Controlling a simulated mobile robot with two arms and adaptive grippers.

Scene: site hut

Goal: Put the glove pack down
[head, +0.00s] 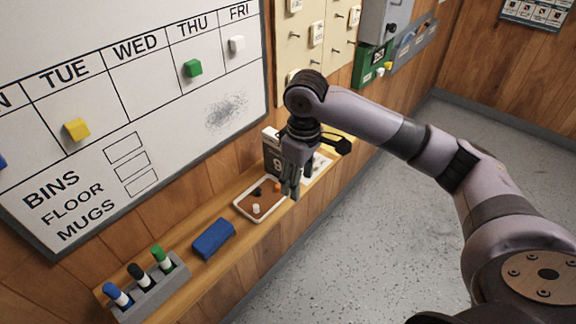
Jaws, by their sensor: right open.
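My right gripper (291,186) comes in from the right and points down over the wall shelf (231,231). It is open, its fingers close together in this view, with nothing visible between them. It is in front of a dark box marked with a 9 (273,155) and near the far end of a small brown tray (244,211). I cannot clearly pick out the glove pack. A pale flat thing (322,166) and a bit of yellow behind the gripper are partly hidden, and I cannot tell what they are. My left gripper is not in view.
On the shelf are a blue block, perhaps an eraser (214,239), and a grey holder with markers (151,287). The tray holds small pieces. A whiteboard (150,100) with coloured magnets, a key board (336,35) and a green box (371,67) hang on the wall. The floor is clear.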

